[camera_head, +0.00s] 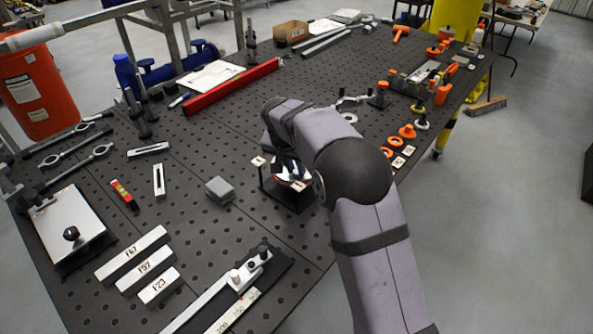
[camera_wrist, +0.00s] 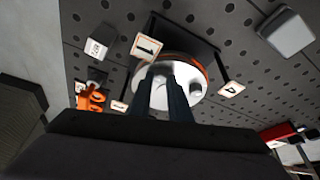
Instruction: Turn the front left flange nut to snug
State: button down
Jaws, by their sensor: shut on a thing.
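The flange (camera_wrist: 196,99) is a pale round disc with an orange ring at its edge, shown in the wrist view. In the head view the flange (camera_head: 293,179) is partly covered by my arm on a black stand (camera_head: 290,197). My gripper (camera_wrist: 167,84) reaches over the disc with its dark fingers close together, shut on a flange nut that the fingers mostly hide. I cannot tell from the view which nut it is. Numbered tags stand around the disc, one marked 1 (camera_wrist: 147,47) and one marked 4 (camera_wrist: 231,88).
A grey block (camera_head: 220,190) lies left of the stand; it also shows in the wrist view (camera_wrist: 288,32). Orange rings (camera_head: 407,131) and small tags lie to the right.

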jog(key=m, duration=0.2)
jog(key=m+g+h, duration=0.1)
jog(key=m, duration=0.1)
jog(key=shift+w+a+r+m+p, duration=0.2)
jog(key=shift+m+p, duration=0.1)
jog(key=shift+p, duration=0.1)
jog(key=m+g+h+p, duration=0.1)
jog(key=m+p, duration=0.2)
jog(key=m, duration=0.1)
jog(key=shift+w, duration=0.1)
jog(key=shift+m+g, duration=0.3)
jog(key=c, duration=1.6)
grip_release()
jog(key=shift+c, duration=0.2)
jog(key=shift+f, duration=0.1)
jog(key=shift+f, duration=0.1)
